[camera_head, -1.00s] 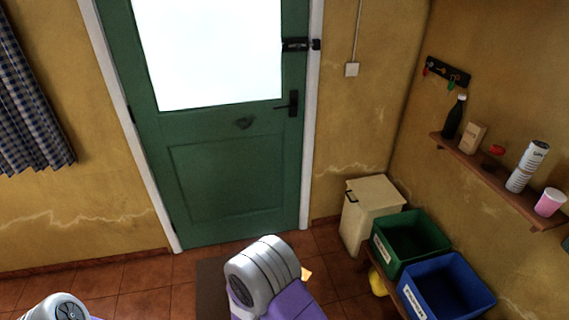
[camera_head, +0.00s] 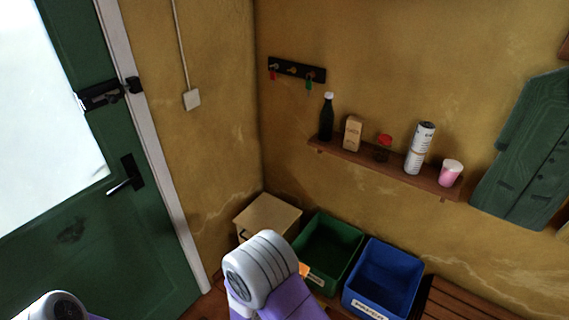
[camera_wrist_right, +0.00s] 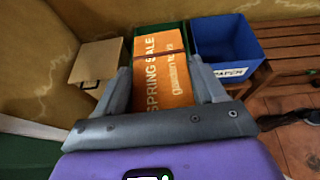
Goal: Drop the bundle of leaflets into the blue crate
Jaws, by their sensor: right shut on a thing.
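The bundle of leaflets (camera_wrist_right: 162,75) is orange, printed "SPRING SALE", with a dark band around it. My right gripper (camera_wrist_right: 165,90) is shut on it in the right wrist view. In the head view only a small orange corner of the bundle (camera_head: 304,269) shows past my right arm. The blue crate (camera_head: 385,280) with a white "PAPER" label stands at the lower right, right of the held bundle; it also shows in the right wrist view (camera_wrist_right: 228,45). It looks empty in the head view. My left gripper is out of frame; only part of the left arm shows.
A green crate (camera_head: 328,247) stands left of the blue one, behind the bundle. A beige lidded bin (camera_head: 268,214) is in the corner. A slatted wooden bench (camera_head: 460,302) is right of the blue crate. A wall shelf (camera_head: 385,169) with bottles and cans hangs above the crates.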

